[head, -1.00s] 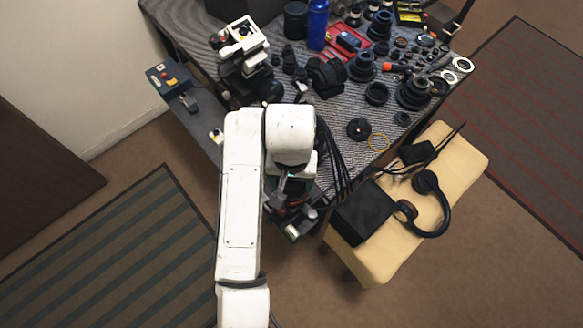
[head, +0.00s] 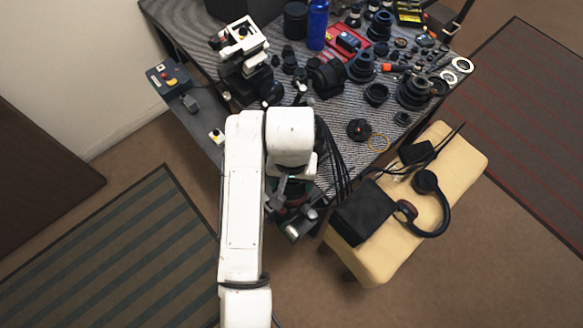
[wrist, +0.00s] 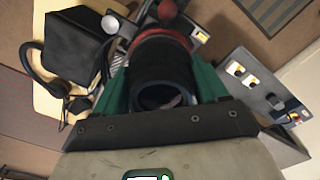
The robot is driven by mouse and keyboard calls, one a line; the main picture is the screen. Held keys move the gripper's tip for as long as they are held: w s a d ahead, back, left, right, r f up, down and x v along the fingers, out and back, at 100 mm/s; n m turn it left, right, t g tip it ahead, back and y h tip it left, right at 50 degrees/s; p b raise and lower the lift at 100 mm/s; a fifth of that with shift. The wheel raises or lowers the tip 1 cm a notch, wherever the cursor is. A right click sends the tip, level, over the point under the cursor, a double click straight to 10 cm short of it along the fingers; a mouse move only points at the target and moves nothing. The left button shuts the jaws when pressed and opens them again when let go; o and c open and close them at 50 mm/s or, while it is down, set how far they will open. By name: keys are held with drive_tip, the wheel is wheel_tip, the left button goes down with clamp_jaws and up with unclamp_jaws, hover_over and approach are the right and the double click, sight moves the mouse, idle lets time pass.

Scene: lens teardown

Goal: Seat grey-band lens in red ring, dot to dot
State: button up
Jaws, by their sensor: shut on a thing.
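My gripper (wrist: 162,85) has green fingers on both sides of a black lens barrel (wrist: 160,72) in the wrist view and is shut on it. The barrel's open end with dark glass faces the camera. The red ring (wrist: 162,42) shows just beyond the barrel's far end; whether the two touch or are apart I cannot tell. No grey band or alignment dots can be made out. In the head view my gripper (head: 284,190) is mostly hidden below my white arm, over the table's near edge.
A yellow bench (head: 375,262) with a black box (head: 362,212) and headphones (head: 440,215) stands to the right. The striped table (head: 335,120) is crowded with lens parts at the back right. A control box (head: 168,78) is at the left.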

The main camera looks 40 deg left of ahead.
drive_tip(key=o, duration=1.3)
wheel_tip(320, 180, up, 9)
drive_tip(key=shift+a+r+p, duration=0.1)
drive_tip(key=shift+r+p, duration=0.05)
drive_tip(key=shift+p, duration=0.8)
drive_tip(key=shift+r+p, duration=0.55)
drive_tip(key=shift+r, duration=0.25)
